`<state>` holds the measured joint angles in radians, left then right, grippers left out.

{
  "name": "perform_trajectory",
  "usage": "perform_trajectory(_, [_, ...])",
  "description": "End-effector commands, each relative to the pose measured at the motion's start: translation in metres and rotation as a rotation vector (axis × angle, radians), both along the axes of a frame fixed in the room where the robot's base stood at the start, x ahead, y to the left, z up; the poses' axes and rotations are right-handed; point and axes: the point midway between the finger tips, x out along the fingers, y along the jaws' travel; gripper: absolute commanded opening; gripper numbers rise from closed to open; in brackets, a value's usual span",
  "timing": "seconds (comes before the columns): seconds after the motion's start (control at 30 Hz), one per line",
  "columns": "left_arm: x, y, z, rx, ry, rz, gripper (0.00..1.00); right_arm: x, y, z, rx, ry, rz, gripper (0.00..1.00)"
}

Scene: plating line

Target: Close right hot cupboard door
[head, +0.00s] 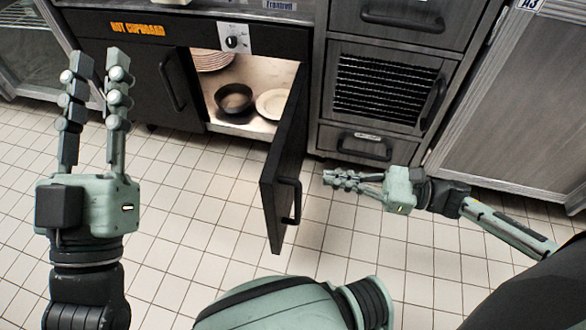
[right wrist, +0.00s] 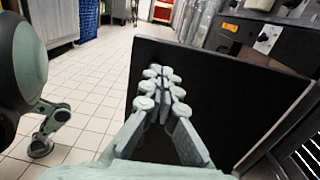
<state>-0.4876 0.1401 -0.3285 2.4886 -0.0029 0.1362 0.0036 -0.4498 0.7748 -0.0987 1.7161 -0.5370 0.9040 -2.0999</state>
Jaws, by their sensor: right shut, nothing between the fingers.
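The right hot cupboard door (head: 284,158) is black with a bar handle (head: 291,201) and stands swung wide open toward me. The hot cupboard (head: 122,40) shows its lit inside through the open right side. My right gripper (head: 328,178) is shut and empty, to the right of the door on its handle side. In the right wrist view the shut fingers (right wrist: 160,72) appear in front of the dark door panel (right wrist: 225,100); I cannot tell whether they touch it. My left gripper (head: 94,66) is open and empty, in front of the closed left door (head: 150,88).
Inside the cupboard are a dark bowl (head: 234,98), a white plate (head: 271,104) and a stack of plates (head: 212,60). A drawer unit (head: 388,85) stands right of the cupboard, with a steel cabinet (head: 520,110) beyond. The tiled floor (head: 200,210) is clear.

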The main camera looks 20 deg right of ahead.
Motion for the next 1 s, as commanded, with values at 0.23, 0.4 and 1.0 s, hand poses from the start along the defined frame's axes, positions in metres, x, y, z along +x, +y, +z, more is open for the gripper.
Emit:
perform_trajectory(0.23, [-0.002, 0.001, 0.003, -0.008, -0.024, 0.003, 0.26, 0.028, 0.045, 0.002, 0.002, -0.004, 0.001, 0.00])
perform_trajectory(0.4, [-0.002, 0.002, 0.004, -0.011, -0.032, 0.003, 0.26, 0.040, 0.064, 0.001, 0.003, -0.002, 0.000, 0.00])
perform_trajectory(1.0, [-0.002, 0.002, 0.005, -0.011, -0.033, 0.003, 0.26, 0.045, 0.073, 0.001, 0.003, 0.001, -0.004, 0.00])
